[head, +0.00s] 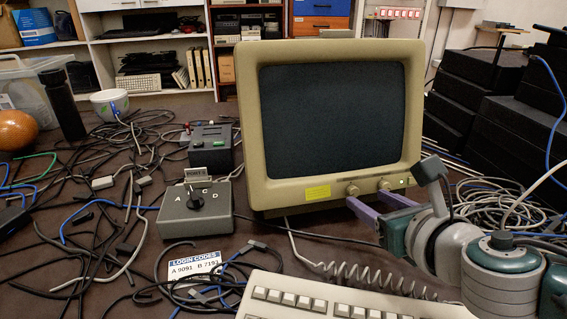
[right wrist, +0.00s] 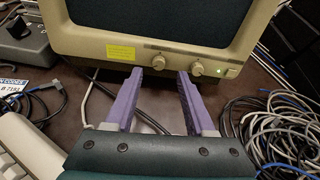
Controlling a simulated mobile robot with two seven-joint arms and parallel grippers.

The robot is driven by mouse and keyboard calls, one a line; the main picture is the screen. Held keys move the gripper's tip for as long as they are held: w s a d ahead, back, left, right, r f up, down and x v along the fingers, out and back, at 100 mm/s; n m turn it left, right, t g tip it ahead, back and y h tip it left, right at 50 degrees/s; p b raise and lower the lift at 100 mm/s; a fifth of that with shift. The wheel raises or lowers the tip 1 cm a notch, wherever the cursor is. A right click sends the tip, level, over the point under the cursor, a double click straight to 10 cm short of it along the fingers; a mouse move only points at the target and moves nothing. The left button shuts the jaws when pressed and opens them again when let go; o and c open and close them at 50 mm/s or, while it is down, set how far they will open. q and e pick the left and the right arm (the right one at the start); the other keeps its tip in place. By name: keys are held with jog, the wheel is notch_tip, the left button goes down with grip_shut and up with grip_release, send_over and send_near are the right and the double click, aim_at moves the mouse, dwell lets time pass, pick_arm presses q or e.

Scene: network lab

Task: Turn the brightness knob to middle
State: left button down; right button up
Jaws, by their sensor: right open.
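A beige CRT monitor (head: 250,130) with a dark screen stands in the middle of the head view. Two round knobs sit on its lower bezel, a left knob (head: 352,190) and a right knob (head: 384,185). I cannot read which is the brightness knob or how either is turned. In the right wrist view are the left knob (right wrist: 158,62) and the right knob (right wrist: 197,69). My right gripper (head: 368,202) has purple fingers. It is open and empty, pointing at the bezel just below and in front of the knobs. My left gripper is out of view.
A beige keyboard (head: 330,300) lies in front, with a coiled cord behind it. A grey selector box (head: 196,215) and a login card (head: 194,266) are to the left among loose cables. Black boxes (head: 500,120) and coiled cables are at the right. A green light (head: 403,181) glows beside the knobs.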

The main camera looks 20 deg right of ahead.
aim_at(355, 192)
jog(key=b+x, duration=0.1)
jog(key=x, duration=0.3)
jog(key=shift+w+f, duration=0.1)
jog(key=shift+a, duration=0.1)
grip_shut()
dwell(0.4)
